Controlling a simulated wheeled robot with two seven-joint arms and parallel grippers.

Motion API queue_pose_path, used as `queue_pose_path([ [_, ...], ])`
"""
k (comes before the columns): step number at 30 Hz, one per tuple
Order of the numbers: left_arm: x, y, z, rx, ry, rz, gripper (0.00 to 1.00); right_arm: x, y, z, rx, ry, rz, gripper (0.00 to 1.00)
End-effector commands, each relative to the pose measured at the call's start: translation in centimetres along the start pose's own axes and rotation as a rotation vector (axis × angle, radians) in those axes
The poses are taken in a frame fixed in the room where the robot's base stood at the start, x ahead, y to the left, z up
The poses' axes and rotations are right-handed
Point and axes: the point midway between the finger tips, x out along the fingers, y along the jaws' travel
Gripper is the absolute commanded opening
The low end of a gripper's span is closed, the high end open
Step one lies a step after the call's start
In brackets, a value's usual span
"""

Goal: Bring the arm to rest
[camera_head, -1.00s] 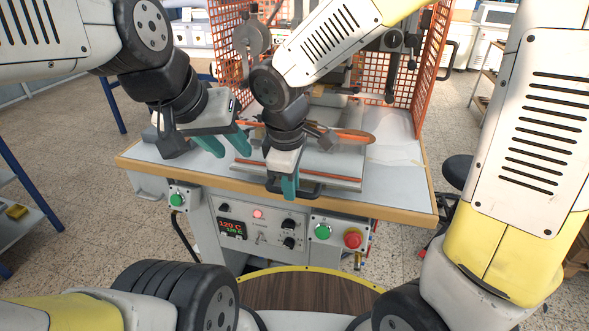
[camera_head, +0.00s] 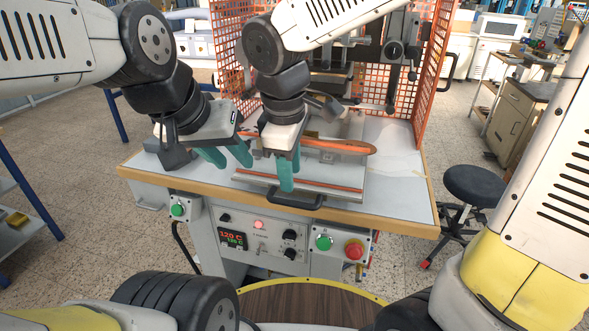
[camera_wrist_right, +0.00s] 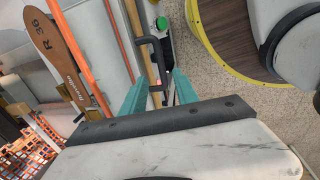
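My right gripper (camera_head: 287,172) is above the front of the press table (camera_head: 400,195), just behind and above the black handle (camera_head: 295,201) of the sliding plate. Its teal fingers are apart and hold nothing. In the right wrist view the open fingers (camera_wrist_right: 160,85) show with the black handle (camera_wrist_right: 152,58) beyond them, apparently not gripped. My left gripper (camera_head: 226,155) hangs over the left part of the table, teal fingers apart and empty. A brown wooden piece marked R 36 (camera_wrist_right: 58,52) lies near the right gripper, beside an orange bar.
An orange mesh guard (camera_head: 433,75) surrounds the press at the back. The control panel (camera_head: 265,236) with buttons and a red stop button (camera_head: 354,250) is on the front. A black stool (camera_head: 474,184) stands right. The floor is open beyond the table.

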Motion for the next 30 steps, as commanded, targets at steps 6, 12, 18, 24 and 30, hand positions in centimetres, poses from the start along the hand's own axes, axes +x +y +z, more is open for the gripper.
queue_pose_path([
  [6, 0.0, 0.0, 0.0, 0.0, 0.0, 0.0, 0.36, -0.2, 0.0, 0.0, 0.0, 0.0, -0.001, 0.36],
  [12, 0.0, 0.0, 0.0, 0.0, 0.0, 0.0, 0.36, -0.5, 0.3, 0.8, 0.043, 0.01, 0.004, 0.36],
  [18, 0.0, 0.0, 0.0, 0.0, 0.0, 0.0, 0.36, -2.2, 1.8, 6.9, 0.411, 0.104, 0.033, 0.36],
  [24, 0.0, 0.0, 0.0, 0.0, 0.0, 0.0, 0.36, -4.0, 1.8, 14.1, 0.918, 0.275, 0.06, 0.36],
  [30, 0.0, 0.0, 0.0, 0.0, 0.0, 0.0, 0.36, -4.8, 0.9, 18.1, 1.24, 0.416, 0.069, 0.36],
])
